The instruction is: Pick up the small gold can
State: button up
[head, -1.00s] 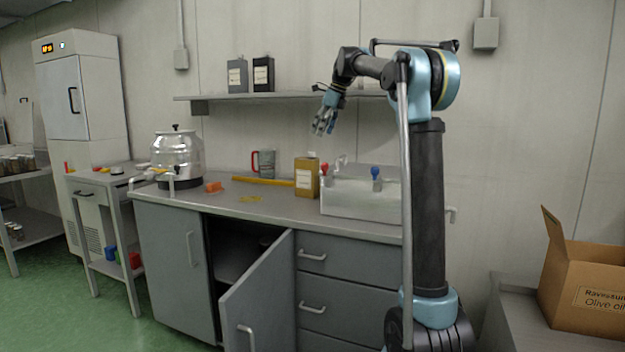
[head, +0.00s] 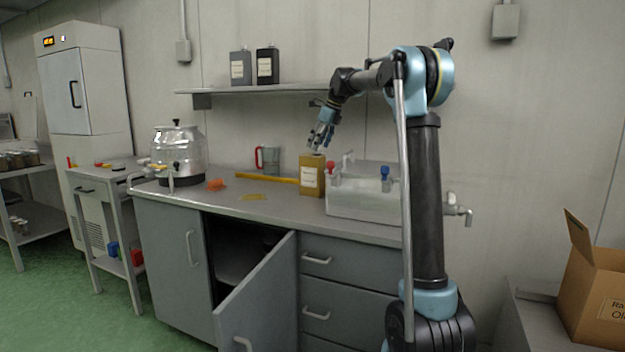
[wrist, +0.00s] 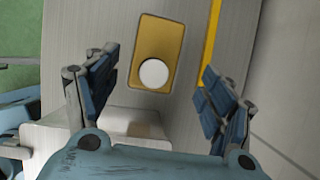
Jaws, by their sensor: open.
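The small gold can (head: 311,178) stands upright on the grey counter, with a pale label on its front. In the wrist view I look down on its gold top (wrist: 158,38) and round white cap (wrist: 153,73). My gripper (head: 318,144) is open above the can in the head view. In the wrist view its fingers (wrist: 157,95) are spread to either side, with the can's top between and beyond them. The gripper holds nothing.
A steel basin (head: 365,199) with red and blue tap knobs stands close to the can's right. A yellow bar (head: 265,178) lies to its left along the wall. A shelf (head: 290,89) is above, and a cupboard door (head: 258,300) hangs open below.

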aim_at(312, 160)
jog(key=shift+s+x, duration=0.15)
jog(key=shift+x, duration=1.9)
jog(key=shift+s+x, duration=0.2)
jog(key=shift+x, duration=1.85)
grip_shut()
